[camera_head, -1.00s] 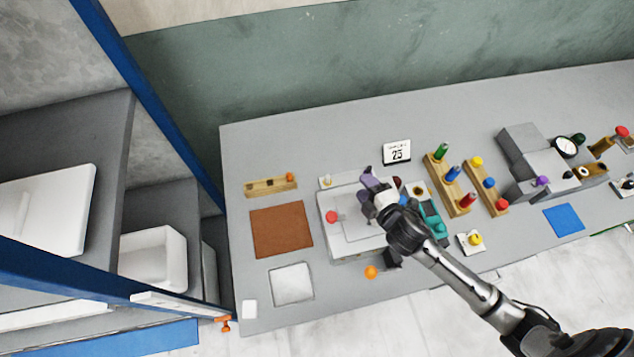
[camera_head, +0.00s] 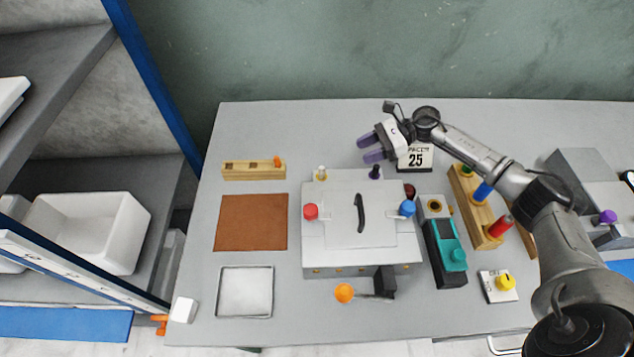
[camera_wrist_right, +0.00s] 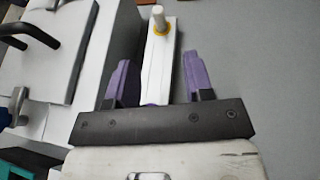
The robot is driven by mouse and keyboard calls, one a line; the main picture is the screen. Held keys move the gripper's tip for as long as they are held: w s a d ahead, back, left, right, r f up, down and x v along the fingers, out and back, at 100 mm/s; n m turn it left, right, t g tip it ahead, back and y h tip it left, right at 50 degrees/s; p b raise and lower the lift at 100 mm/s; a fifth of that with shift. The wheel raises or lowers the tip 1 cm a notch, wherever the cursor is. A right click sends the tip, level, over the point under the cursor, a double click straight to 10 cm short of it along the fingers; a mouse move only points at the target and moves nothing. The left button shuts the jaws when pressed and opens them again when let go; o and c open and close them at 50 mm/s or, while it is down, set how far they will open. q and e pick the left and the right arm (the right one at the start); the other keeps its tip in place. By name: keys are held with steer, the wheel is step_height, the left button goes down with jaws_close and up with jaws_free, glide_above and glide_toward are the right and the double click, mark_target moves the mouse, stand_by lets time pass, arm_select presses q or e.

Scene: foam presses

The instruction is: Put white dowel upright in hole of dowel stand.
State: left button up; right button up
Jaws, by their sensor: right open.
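A small white dowel (camera_head: 321,171) with a yellow ring at its foot stands upright at the left end of a white strip behind the press. The dowel also shows in the right wrist view (camera_wrist_right: 158,19), beyond my fingertips. A wooden block with holes (camera_head: 239,171), which looks like the dowel stand, lies at the back left; an orange peg (camera_head: 277,161) is at its right end. My right gripper (camera_head: 366,148) is open and empty, to the right of the dowel, its purple fingers pointing left. It also shows in the right wrist view (camera_wrist_right: 160,65). My left gripper is out of view.
The grey press (camera_head: 335,235) with red and blue knobs is in front of the strip. A calendar (camera_head: 416,157) stands close behind my gripper. A brown mat (camera_head: 250,222) lies left.

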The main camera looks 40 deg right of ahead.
mark_target(322, 170)
steer(key=p+x, duration=0.1)
steer(key=x, duration=1.2)
steer(key=shift+a+f, duration=0.1)
steer(key=shift+a, duration=0.25)
jaws_close()
